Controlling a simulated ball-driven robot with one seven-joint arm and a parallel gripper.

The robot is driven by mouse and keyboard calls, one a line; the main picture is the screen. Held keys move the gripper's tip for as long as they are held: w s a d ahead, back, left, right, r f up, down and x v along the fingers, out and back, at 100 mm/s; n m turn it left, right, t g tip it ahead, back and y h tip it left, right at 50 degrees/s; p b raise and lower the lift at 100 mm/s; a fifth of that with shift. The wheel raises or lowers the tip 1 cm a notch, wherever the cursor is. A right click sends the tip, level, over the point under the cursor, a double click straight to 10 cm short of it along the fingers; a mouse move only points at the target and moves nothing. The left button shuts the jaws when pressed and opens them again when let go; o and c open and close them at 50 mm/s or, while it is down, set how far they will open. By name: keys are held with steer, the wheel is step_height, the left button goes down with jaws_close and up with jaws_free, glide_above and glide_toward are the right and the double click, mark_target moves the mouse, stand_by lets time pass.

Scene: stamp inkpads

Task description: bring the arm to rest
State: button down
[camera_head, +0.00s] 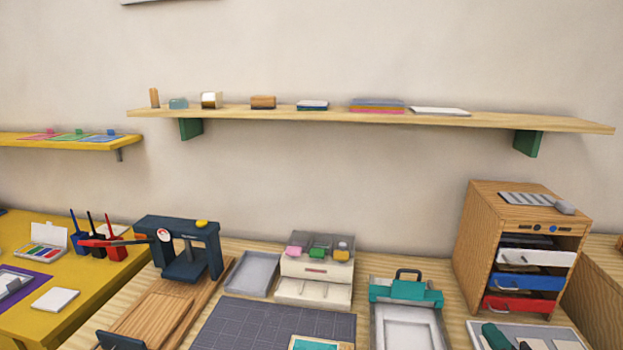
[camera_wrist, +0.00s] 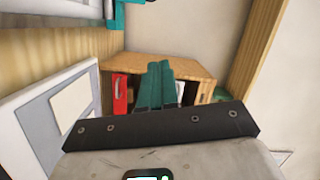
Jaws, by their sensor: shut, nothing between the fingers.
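My gripper (camera_wrist: 156,70) shows in the wrist view, with its two dark green fingers pressed together and nothing between them. Its dark mounting bar and grey body fill the lower part of that view. Beyond the fingertips is a wooden drawer cabinet (camera_wrist: 190,66) with a red drawer front (camera_wrist: 120,93); the fingers hide part of it. In the head view the cabinet (camera_head: 464,235) stands at the right, with white, blue and red drawers. Dark green shapes (camera_head: 495,336) at the lower right edge may be my fingers, but I cannot tell for sure.
A teal-topped press (camera_head: 405,290) and a grey mat (camera_head: 265,325) lie on the workbench. A white drawer unit (camera_head: 316,268) and a dark stamping press (camera_head: 205,232) stand behind. A wall shelf (camera_head: 330,115) runs above. The wall between shelf and bench is clear.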

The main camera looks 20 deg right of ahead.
steer(key=a+f+n+g+y, duration=0.1)
steer(key=a+n, duration=0.1)
steer(key=a, duration=0.2)
steer(key=w+a+f+n+g+y, duration=0.1)
steer(key=a+n+y, duration=0.1)
steer(key=a, duration=0.2)
steer(key=a+f+n+y, duration=0.2)
steer(key=a+n, duration=0.1)
steer(key=a, duration=0.1)
steer(key=shift+w+f+g, duration=0.1)
steer(key=shift+w+g, duration=0.1)
steer(key=shift+g, duration=0.2)
steer(key=s+a+f+n+g, duration=0.5)
steer(key=s+a+n+g, duration=0.5)
steer(key=s+a, duration=0.35)
steer(key=s+d+f+g, duration=0.1)
steer(key=s+f+g, duration=0.2)
steer(key=s+f, duration=0.3)
steer(key=s, duration=0.3)
steer(key=shift+s+f+n, duration=0.15)
steer(key=shift+s+n, duration=0.25)
